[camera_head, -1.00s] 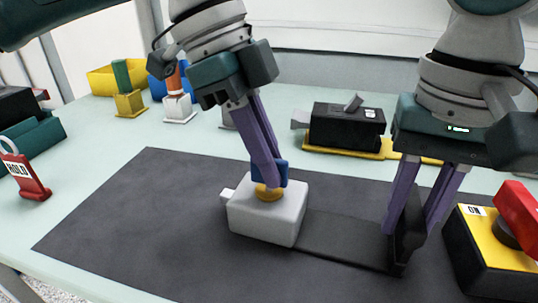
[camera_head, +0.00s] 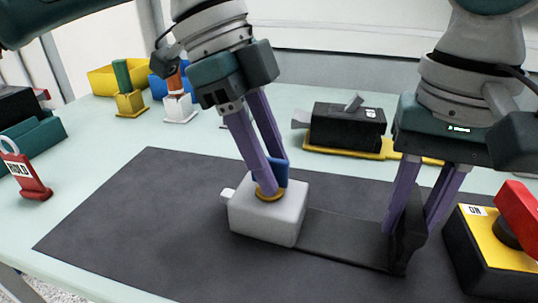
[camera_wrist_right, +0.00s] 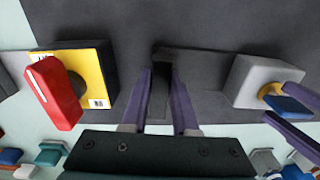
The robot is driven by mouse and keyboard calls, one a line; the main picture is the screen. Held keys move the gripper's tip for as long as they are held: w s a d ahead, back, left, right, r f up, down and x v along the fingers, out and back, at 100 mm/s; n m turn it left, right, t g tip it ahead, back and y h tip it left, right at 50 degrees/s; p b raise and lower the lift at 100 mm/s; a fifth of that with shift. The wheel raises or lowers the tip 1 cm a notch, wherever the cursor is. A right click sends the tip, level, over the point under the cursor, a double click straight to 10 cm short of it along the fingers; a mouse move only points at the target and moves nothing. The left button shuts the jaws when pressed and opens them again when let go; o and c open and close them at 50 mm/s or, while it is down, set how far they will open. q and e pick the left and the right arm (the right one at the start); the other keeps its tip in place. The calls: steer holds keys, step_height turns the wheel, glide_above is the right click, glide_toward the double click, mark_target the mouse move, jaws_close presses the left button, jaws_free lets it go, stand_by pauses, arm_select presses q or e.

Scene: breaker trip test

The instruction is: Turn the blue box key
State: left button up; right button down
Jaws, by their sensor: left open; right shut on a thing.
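The blue key (camera_head: 281,173) stands upright in a gold ring (camera_head: 268,196) on top of a light grey box (camera_head: 268,218). My left gripper (camera_head: 273,180) is open at the key, its purple fingers spread on either side, one in front and partly hiding it. I cannot tell whether a finger touches the key. The right wrist view shows the blue key (camera_wrist_right: 288,105) near the left gripper's fingers. My right gripper (camera_head: 408,228) is shut on the upright black plate (camera_head: 409,238) of the dark base, which joins the grey box; the plate shows between its fingers in the right wrist view (camera_wrist_right: 160,98).
A yellow and black box with a red handle (camera_head: 515,212) stands close right of my right gripper. A black switch unit (camera_head: 345,125) sits on a yellow base behind. A red HOLD padlock (camera_head: 25,178) lies at left. The dark mat (camera_head: 140,215) is clear on its left side.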

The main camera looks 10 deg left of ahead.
arm_select(q)
steer(key=v, duration=1.2)
arm_select(e)
steer(key=c, duration=0.6)
jaws_free()
